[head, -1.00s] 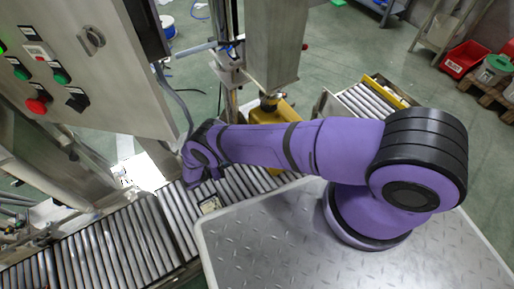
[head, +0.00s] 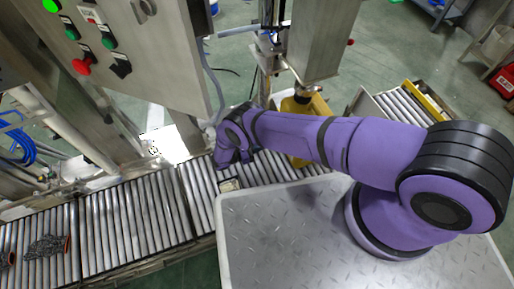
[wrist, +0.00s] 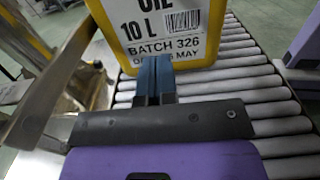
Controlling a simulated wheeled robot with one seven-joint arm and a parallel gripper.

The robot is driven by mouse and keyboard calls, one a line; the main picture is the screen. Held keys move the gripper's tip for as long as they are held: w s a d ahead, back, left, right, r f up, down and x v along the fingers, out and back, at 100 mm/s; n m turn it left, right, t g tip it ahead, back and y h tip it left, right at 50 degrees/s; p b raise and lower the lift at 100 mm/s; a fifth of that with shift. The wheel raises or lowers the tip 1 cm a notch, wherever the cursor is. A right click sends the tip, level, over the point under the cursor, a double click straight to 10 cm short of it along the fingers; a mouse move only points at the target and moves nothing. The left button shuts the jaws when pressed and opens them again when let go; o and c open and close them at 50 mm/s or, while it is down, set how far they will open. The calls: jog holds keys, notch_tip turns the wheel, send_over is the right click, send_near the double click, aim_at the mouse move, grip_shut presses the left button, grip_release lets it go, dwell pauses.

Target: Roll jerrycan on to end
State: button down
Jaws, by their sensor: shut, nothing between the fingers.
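The yellow jerrycan (head: 303,103) stands on the roller conveyor, partly hidden behind my purple arm in the head view. In the wrist view its labelled face (wrist: 165,30) fills the top middle, with "10 L" and "BATCH 326" reading upright. My gripper (wrist: 154,68) is shut and empty, with its dark fingers together. The fingertips overlap the lower edge of the jerrycan's label in the wrist view; I cannot tell whether they touch it. In the head view the fingers are hidden by my wrist.
The roller conveyor (head: 130,225) runs left, with a chain (head: 45,248) lying on it. A control panel (head: 125,45) hangs over it at upper left. A steel column (head: 325,40) stands above the jerrycan. Another roller section (head: 395,105) lies beyond, with a yellow edge.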

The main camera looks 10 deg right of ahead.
jog(key=w+d, duration=0.2)
jog(key=d, duration=0.9)
jog(key=shift+d, duration=0.25)
dwell(1.6)
jog(key=shift+w+d, duration=0.15)
jog(key=shift+d, duration=0.1)
dwell(0.5)
jog(key=w+d, duration=0.1)
jog(key=d, duration=0.7)
jog(key=shift+w+d, duration=0.15)
jog(key=shift+w, duration=0.2)
dwell(0.8)
dwell(0.5)
